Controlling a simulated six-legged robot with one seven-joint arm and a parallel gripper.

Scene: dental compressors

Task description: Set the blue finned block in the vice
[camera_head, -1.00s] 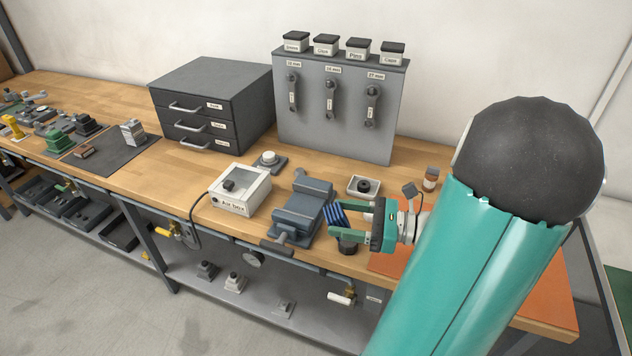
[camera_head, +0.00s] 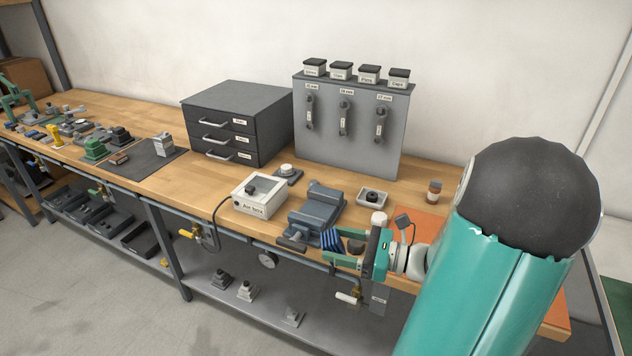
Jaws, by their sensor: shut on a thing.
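The blue finned block (camera_head: 332,241) is held between the fingers of my gripper (camera_head: 338,246), which is shut on it. My gripper reaches in from the right, near the front edge of the bench. The grey-blue vice (camera_head: 316,209) stands on the bench just left of and behind the block, with its handle toward the front edge. The block shows at the vice's front right; I cannot tell whether they touch. The fingers hide part of the block.
The Air tens box (camera_head: 258,196) stands left of the vice. A small tray with a black part (camera_head: 372,198) is right of it. Behind are a drawer cabinet (camera_head: 236,122) and a grey wrench panel (camera_head: 350,128). An orange mat (camera_head: 428,226) lies at the right.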

